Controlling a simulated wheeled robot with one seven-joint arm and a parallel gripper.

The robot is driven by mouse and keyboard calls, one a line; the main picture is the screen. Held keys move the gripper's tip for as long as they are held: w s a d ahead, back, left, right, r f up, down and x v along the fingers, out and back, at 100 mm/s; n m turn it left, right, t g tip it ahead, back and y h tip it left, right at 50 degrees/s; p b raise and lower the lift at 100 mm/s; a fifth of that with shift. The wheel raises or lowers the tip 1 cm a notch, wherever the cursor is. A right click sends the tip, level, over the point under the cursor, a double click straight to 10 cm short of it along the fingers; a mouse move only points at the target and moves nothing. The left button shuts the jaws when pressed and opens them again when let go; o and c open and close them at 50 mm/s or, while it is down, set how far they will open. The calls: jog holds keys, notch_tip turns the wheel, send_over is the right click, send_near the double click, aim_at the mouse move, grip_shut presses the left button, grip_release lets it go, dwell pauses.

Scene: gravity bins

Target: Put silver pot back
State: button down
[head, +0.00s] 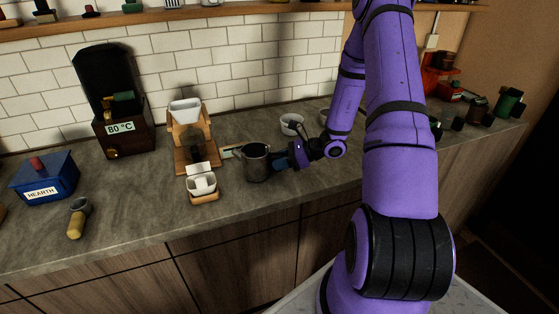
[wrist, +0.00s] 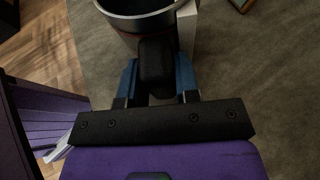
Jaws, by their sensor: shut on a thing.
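The silver pot (head: 256,162) is a dark metallic, open-topped vessel over the counter, right of the wooden stand with the white dripper. My gripper (head: 286,162) comes in from the right and is shut on the pot's dark handle. In the wrist view the pot's rim (wrist: 145,22) shows at the top, and the black handle (wrist: 156,62) sits between the two blue fingers of my gripper (wrist: 157,75). The pot looks upright. I cannot tell whether its base touches the counter.
Left of the pot stand the wooden dripper stand (head: 182,160) and a small white container on a wooden base (head: 201,196). A white bowl (head: 291,125) stands behind. A dark box marked 80 °C (head: 121,140) and a blue HEARTH box (head: 45,176) stand farther left. The front-middle counter is clear.

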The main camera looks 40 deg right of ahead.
jog(key=shift+f, duration=0.2)
jog(key=c, duration=0.8)
grip_release()
jog(key=v, duration=1)
jog(key=shift+s+d+r, duration=0.1)
jog(key=shift+s+d, duration=0.1)
jog(key=shift+d, duration=0.1)
